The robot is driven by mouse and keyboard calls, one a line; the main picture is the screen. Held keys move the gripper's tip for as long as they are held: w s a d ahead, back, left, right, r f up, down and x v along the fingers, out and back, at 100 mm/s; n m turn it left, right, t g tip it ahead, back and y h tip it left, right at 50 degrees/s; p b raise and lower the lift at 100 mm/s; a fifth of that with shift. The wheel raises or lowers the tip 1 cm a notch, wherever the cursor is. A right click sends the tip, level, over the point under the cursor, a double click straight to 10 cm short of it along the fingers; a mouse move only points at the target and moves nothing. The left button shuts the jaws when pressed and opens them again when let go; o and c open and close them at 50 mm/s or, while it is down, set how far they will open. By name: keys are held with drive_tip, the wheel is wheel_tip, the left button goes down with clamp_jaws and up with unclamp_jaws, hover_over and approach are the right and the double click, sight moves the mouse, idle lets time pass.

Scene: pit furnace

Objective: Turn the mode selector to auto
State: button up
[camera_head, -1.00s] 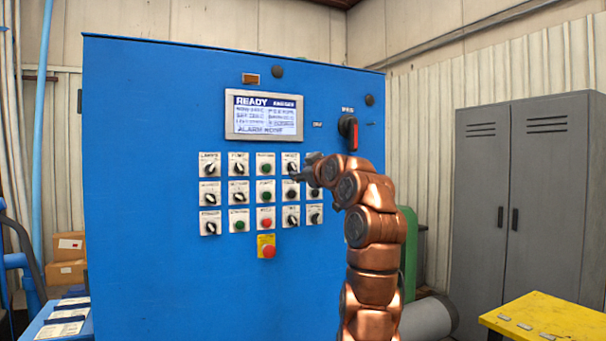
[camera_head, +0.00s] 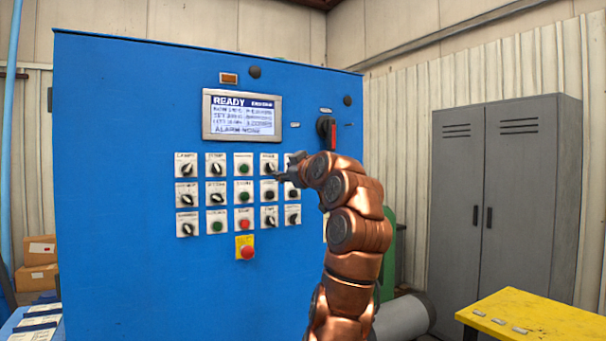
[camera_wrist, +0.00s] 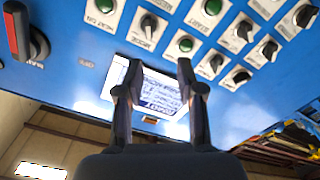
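The mode selector (camera_head: 269,167) is a black knob on a white plate in the top row of the blue panel, fourth from the left. In the wrist view, which is upside down, the selector (camera_wrist: 148,22) sits above its MODE label; its position text is too small to read. My gripper (camera_head: 280,176) is in front of the panel, close to the selector's lower right in the head view. In the wrist view my gripper (camera_wrist: 159,66) has its two fingers apart with nothing between them. The fingertips overlap the display's edge, and I see no contact with the knob.
Other knobs and green buttons surround the selector closely. A red emergency button (camera_head: 246,252) is below, the display (camera_head: 242,115) above, and a red-and-black rotary switch (camera_head: 327,133) at upper right. A grey cabinet (camera_head: 505,200) and yellow table (camera_head: 535,322) stand to the right.

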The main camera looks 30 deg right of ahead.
drive_tip(key=s, duration=0.7)
drive_tip(key=shift+s+a+r, duration=0.2)
drive_tip(key=shift+s+a, duration=0.1)
drive_tip(key=shift+a, duration=0.1)
idle(0.7)
drive_tip(key=shift+s+d+f, duration=0.15)
drive_tip(key=shift+s+f, duration=0.1)
drive_tip(key=shift+d, duration=0.1)
idle(0.4)
